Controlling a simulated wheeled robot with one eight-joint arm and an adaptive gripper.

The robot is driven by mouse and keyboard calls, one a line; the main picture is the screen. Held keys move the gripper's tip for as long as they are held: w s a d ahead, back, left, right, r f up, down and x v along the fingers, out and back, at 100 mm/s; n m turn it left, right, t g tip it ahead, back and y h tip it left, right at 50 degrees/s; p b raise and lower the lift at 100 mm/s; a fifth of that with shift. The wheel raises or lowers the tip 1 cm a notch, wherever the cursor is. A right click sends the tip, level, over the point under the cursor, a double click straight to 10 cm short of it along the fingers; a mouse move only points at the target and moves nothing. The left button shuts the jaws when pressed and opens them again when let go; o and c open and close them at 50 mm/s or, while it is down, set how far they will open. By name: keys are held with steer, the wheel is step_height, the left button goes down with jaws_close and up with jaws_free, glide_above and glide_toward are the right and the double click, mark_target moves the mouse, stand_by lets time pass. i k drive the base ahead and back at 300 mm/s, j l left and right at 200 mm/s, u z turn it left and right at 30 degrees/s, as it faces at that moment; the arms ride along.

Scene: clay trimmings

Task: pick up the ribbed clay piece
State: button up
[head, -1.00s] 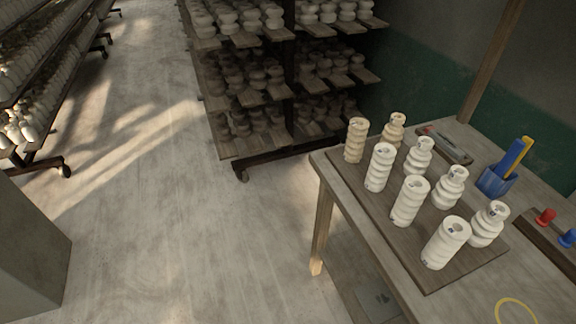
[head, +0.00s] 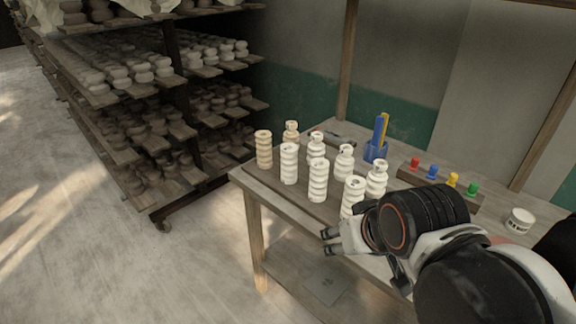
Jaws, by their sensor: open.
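Several ribbed clay pieces stand upright on a dark board (head: 300,197) on the table. Two are tan: one tan piece (head: 264,150) at the board's left corner and another tan piece (head: 291,134) behind it. The others are white, among them a white piece (head: 289,164), a taller-looking one (head: 318,182) and one (head: 345,163) farther back. I cannot tell which one is meant. My gripper (head: 330,242) is open and empty, in front of the board's near edge, apart from the pieces. My arm partly hides the nearest white piece (head: 352,195).
A blue cup (head: 376,151) with blue and yellow tools stands behind the pieces. A rack (head: 440,183) of coloured knobs and a white labelled jar (head: 519,220) are farther right. Shelves of pottery (head: 165,110) stand at left. Open floor (head: 120,265) lies left of the table.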

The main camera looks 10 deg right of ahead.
mark_target(289, 153)
steer(key=z, duration=2.65)
steer(key=k+j+u, duration=0.2)
steer(key=j, duration=0.6)
steer(key=k+j+u, duration=0.2)
steer(key=j, duration=0.6)
steer(key=k+j+u, duration=0.15)
steer(key=j, duration=0.7)
steer(key=j+u, duration=0.2)
steer(key=j, duration=0.65)
steer(key=k, duration=0.05)
